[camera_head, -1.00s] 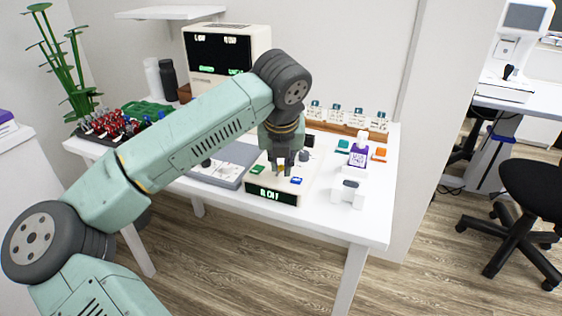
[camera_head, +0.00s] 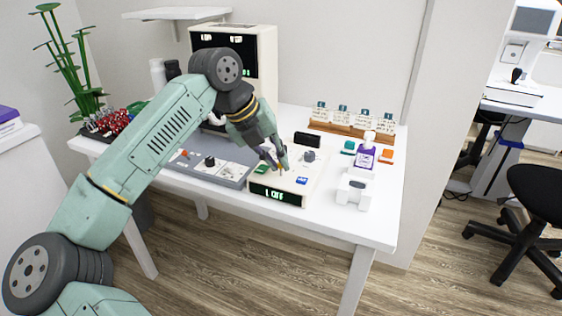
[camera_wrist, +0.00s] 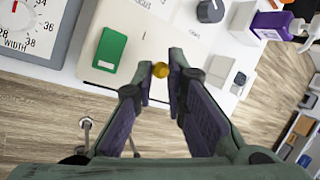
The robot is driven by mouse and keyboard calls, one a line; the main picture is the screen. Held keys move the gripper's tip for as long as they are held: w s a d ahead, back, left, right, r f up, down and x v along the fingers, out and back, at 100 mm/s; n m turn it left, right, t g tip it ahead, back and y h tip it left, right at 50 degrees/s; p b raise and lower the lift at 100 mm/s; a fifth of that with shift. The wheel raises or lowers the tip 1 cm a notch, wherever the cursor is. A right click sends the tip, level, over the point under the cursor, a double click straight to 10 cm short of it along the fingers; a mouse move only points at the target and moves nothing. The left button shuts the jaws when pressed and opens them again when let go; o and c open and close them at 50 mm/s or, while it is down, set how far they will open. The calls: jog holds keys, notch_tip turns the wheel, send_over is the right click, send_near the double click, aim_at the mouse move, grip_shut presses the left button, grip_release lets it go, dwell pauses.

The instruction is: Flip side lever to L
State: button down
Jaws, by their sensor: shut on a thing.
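The side lever shows in the wrist view as a round brass tip (camera_wrist: 160,70) between my fingertips; the rest of it is hidden. My gripper (camera_wrist: 161,66) is shut on it. In the head view my gripper (camera_head: 281,168) comes down tilted from the upper left onto the top of a white box (camera_head: 315,172). The box's front display (camera_head: 275,194) appears to read "L OFF" in small green letters. A green button (camera_head: 261,170), a blue button (camera_head: 302,180) and a dark knob (camera_head: 310,156) sit on the box. The green button also shows in the wrist view (camera_wrist: 109,50).
A grey panel with dials (camera_head: 228,173) lies left of the box. A white device (camera_head: 353,192) and a purple-labelled bottle (camera_head: 366,155) stand to the right. A wooden rack of cards (camera_head: 350,131) and a tall monitor unit (camera_head: 266,62) are behind. The table's front right is clear.

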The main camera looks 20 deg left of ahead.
jog(key=shift+a+f+n+h, duration=0.2)
jog(key=shift+a+h, duration=0.25)
jog(key=shift+h, duration=0.55)
jog(key=shift+a+f+n+h, duration=0.15)
jog(key=shift+a+h, duration=0.25)
jog(key=shift+h, duration=0.6)
jog(key=shift+r, duration=0.1)
jog(key=c, duration=1.6)
grip_release()
jog(key=shift+a, duration=0.1)
jog(key=shift+v, duration=3.9)
